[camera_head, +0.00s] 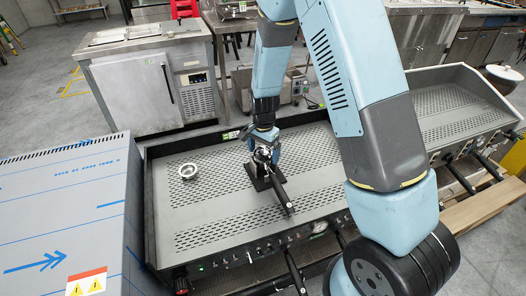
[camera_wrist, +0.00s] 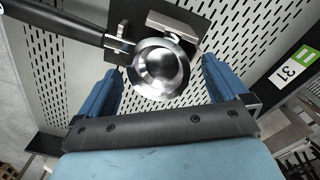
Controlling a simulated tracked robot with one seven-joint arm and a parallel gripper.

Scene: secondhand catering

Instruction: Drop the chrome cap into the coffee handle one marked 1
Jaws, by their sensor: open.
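The coffee handle (camera_head: 274,180) lies on the perforated grey tray, its black grip pointing to the front right. In the wrist view its black grip (camera_wrist: 62,22) runs to the upper left from a round chrome head (camera_wrist: 160,70) on a dark stand (camera_wrist: 185,20). I cannot tell whether the shiny round surface there is the handle's own basket or the chrome cap sitting in it. My gripper (camera_wrist: 162,82) is open, its blue fingers on either side of the chrome head with gaps. In the head view my gripper (camera_head: 264,140) is just above it. No mark 1 is readable.
A chrome ring-shaped piece (camera_head: 188,171) lies alone on the left of the perforated tray (camera_head: 215,215). More handles (camera_head: 462,178) are at the right machine.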

